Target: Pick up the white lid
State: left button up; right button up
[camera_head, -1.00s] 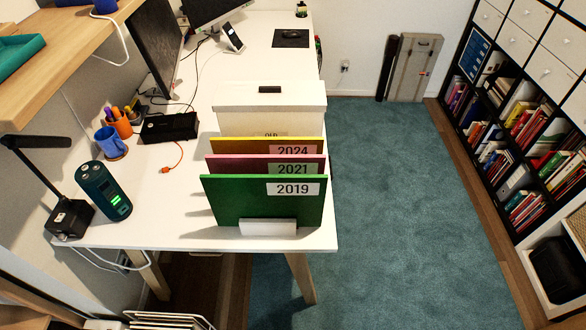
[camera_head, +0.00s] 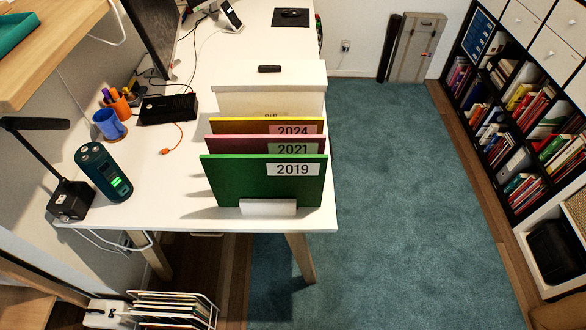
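The white lid (camera_head: 245,76) lies flat on top of a white box (camera_head: 270,104) on the desk, behind the folders. A small black handle (camera_head: 269,69) sits on top of the lid. The lower part of the box and most of its label are hidden behind the folders. Neither of my grippers is in view.
Upright folders marked 2024, 2021 and 2019 (camera_head: 262,183) stand in front of the box on the white desk (camera_head: 160,195). Teal carpet (camera_head: 400,200) is clear at right.

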aim_at(284, 75)
jog(key=l+u, duration=0.1)
jog(key=u, duration=0.45)
jog(key=i+l+u, duration=0.1)
jog(key=l+u, duration=0.3)
jog(key=l, duration=0.25)
jog(key=l+u, duration=0.45)
jog(key=l, duration=0.2)
jog(key=i+l, duration=0.1)
jog(key=l, duration=0.25)
jog(key=i+l, duration=0.1)
jog(key=l, duration=0.3)
jog(key=i+l, duration=0.1)
jog(key=l, duration=0.25)
jog(key=i+l+u, duration=0.1)
jog(key=l, duration=0.3)
